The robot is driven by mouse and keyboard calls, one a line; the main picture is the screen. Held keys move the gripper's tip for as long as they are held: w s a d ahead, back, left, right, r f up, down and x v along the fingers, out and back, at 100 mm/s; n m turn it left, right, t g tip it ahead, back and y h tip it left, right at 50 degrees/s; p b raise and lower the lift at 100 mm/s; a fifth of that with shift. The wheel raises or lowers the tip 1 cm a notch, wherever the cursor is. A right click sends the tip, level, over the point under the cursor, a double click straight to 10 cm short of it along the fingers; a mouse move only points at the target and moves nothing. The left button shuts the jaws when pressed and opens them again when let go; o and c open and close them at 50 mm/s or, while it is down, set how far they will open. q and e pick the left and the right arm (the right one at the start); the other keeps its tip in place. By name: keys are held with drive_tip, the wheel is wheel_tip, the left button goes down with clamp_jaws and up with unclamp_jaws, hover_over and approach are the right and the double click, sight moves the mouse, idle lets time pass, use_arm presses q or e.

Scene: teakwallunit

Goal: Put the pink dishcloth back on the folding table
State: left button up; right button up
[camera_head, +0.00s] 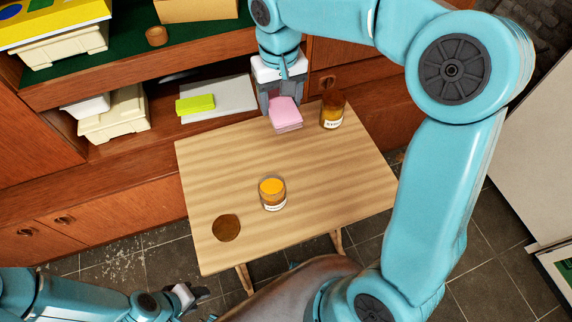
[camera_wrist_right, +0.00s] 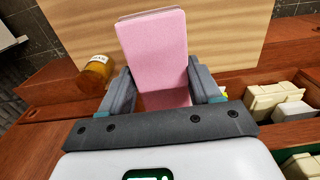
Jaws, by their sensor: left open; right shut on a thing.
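The pink dishcloth (camera_head: 285,114) is a folded block held by my right gripper (camera_head: 280,93) at the far edge of the folding table (camera_head: 335,175). In the right wrist view the dishcloth (camera_wrist_right: 155,55) stands between the two fingers of the right gripper (camera_wrist_right: 165,90), with the table top (camera_wrist_right: 225,35) behind it. I cannot tell whether the cloth touches the table. My left gripper (camera_head: 190,296) is open and empty, low at the left front, off the table.
On the table are a brown jar (camera_head: 332,110) right of the cloth, an orange-filled jar (camera_head: 272,193) and a round brown disc (camera_head: 226,228). The table's middle right is clear.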

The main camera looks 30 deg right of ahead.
sight(281, 159)
wheel_tip(281, 159, down, 20)
drive_tip(key=shift+a+b, duration=0.1)
drive_tip(key=shift+b, duration=0.9)
drive_tip(key=shift+r, duration=0.1)
drive_tip(key=o, duration=0.9)
drive_tip(key=shift+f, duration=0.2)
drive_tip(key=shift+o, duration=0.2)
drive_tip(key=shift+r, duration=0.25)
wheel_tip(281, 159, up, 12)
drive_tip(key=p, duration=0.1)
